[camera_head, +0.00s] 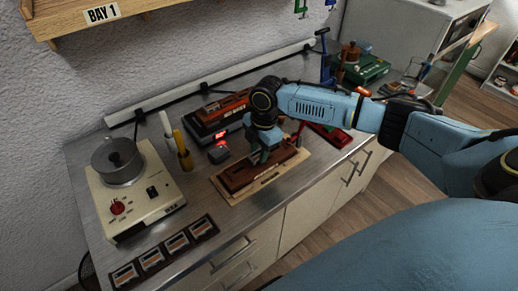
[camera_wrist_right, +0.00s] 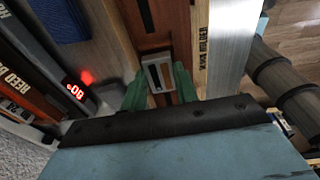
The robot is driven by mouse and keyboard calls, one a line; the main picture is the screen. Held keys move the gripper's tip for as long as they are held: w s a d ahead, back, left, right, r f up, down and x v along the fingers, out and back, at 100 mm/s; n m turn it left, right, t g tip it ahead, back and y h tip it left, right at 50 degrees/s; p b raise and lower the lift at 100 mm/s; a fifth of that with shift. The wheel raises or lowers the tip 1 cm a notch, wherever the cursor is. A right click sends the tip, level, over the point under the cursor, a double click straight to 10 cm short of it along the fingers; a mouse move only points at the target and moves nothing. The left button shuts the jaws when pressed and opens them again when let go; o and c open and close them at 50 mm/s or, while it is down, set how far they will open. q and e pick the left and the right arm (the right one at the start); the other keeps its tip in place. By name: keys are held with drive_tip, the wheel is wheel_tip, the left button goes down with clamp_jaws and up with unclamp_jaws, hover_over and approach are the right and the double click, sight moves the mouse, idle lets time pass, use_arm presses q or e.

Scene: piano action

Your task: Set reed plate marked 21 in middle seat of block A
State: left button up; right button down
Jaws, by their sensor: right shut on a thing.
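My right gripper (camera_head: 262,155) is over a dark brown wooden block (camera_head: 240,176) on a pale wooden board (camera_head: 226,197). In the right wrist view its green fingers (camera_wrist_right: 160,88) are shut on a small pale grey reed plate (camera_wrist_right: 157,70). The plate is at or just above the reddish-brown block (camera_wrist_right: 150,20); I cannot tell whether it touches a seat. No number on the plate and no letter on the block is legible. The fingers and wrist hide part of the block. My left gripper is not in view.
A black rack (camera_head: 165,252) with several plates lies at the front left. A cream hotplate with a metal pot (camera_head: 117,160) stands behind it. A small red-lit display (camera_head: 219,135) and a reddish-brown case (camera_head: 222,110) stand behind the block. Bare counter lies left of the board.

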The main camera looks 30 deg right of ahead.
drive_tip(key=shift+f, duration=0.1)
drive_tip(key=c, duration=1)
unclamp_jaws()
wheel_tip(320, 180, up, 13)
drive_tip(key=d, duration=0.1)
drive_tip(key=shift+s+d+r, duration=0.2)
